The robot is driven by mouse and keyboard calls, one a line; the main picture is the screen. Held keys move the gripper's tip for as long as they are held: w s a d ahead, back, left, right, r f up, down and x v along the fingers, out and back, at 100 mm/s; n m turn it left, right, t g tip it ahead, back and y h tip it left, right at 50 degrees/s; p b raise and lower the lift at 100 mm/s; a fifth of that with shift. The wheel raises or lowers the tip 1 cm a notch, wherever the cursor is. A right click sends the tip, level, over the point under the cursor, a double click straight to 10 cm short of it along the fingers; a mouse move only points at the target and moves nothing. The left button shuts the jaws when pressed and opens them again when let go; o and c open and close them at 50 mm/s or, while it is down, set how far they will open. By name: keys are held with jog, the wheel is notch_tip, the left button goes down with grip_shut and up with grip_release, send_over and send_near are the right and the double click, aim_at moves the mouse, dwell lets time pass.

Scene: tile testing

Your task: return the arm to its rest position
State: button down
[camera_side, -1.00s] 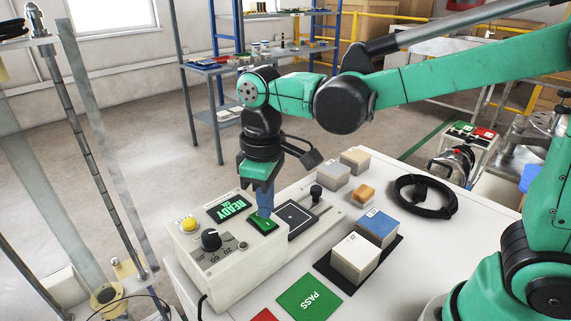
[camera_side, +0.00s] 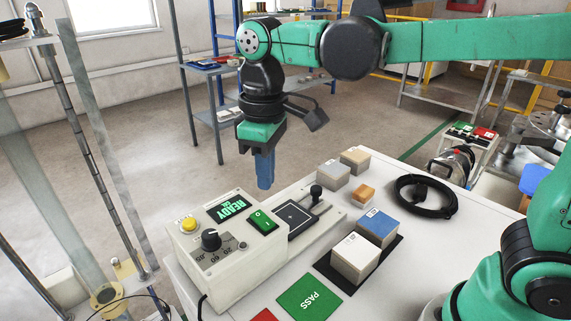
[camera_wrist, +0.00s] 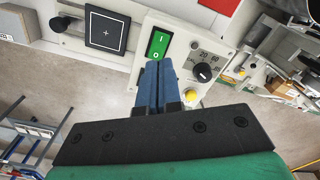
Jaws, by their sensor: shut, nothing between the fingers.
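My green arm reaches in from the right in the side view. My gripper (camera_side: 264,186) points down with its blue fingers together and empty. It hangs in the air above and behind the tester box (camera_side: 222,280), clear of its green rocker switch (camera_side: 262,221). In the wrist view my gripper (camera_wrist: 157,66) is shut, with its tips appearing just below the green switch (camera_wrist: 158,45). The display on the box (camera_side: 228,207) reads READY. A black knob (camera_side: 211,239) and a yellow button (camera_side: 189,224) are also on the box.
White and blue blocks (camera_side: 355,257) stand on a black mat. Grey, tan and orange blocks (camera_side: 334,174) stand farther back by a coil of black cable (camera_side: 425,197). A green PASS pad (camera_side: 309,299) lies in front. A shelf rack (camera_side: 215,115) stands behind; the air around my gripper is free.

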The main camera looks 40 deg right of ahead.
jog(key=s+d+f+m+t, duration=0.4)
jog(key=d+m+t, duration=0.2)
jog(key=d, duration=0.3)
jog(key=shift+s+t, duration=0.3)
jog(key=shift+t, duration=0.2)
